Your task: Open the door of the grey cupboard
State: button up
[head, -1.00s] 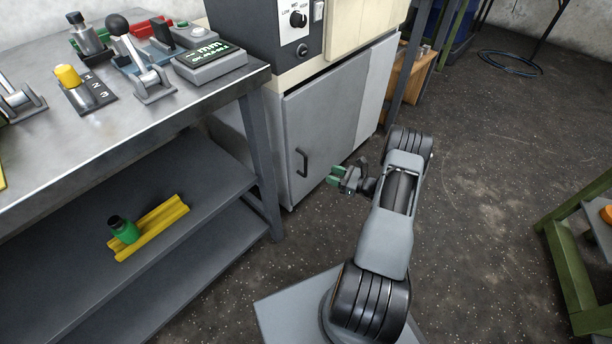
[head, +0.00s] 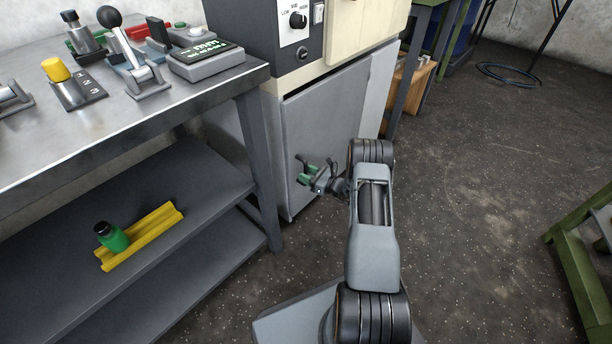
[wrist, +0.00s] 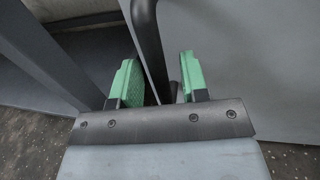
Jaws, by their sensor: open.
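The grey cupboard's door (head: 330,120) is shut, below the cream machine housing in the head view. Its dark bar handle (head: 299,163) stands upright near the door's left edge, partly hidden by my gripper (head: 307,175). In the wrist view the handle (wrist: 149,40) runs down between the two green fingers of my gripper (wrist: 157,75). The fingers are open, with a gap on each side of the bar. The handle's lower end is partly hidden at the gripper.
A metal workbench (head: 150,125) stands left of the cupboard, its leg (head: 258,165) close to my gripper. Its lower shelf holds a green bottle (head: 112,238) and a yellow V-shaped block (head: 150,230). A green frame (head: 580,265) stands at the right. The floor between is clear.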

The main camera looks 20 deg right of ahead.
jog(key=shift+w+a, duration=0.25)
jog(key=shift+w, duration=0.05)
grip_shut()
dwell(0.3)
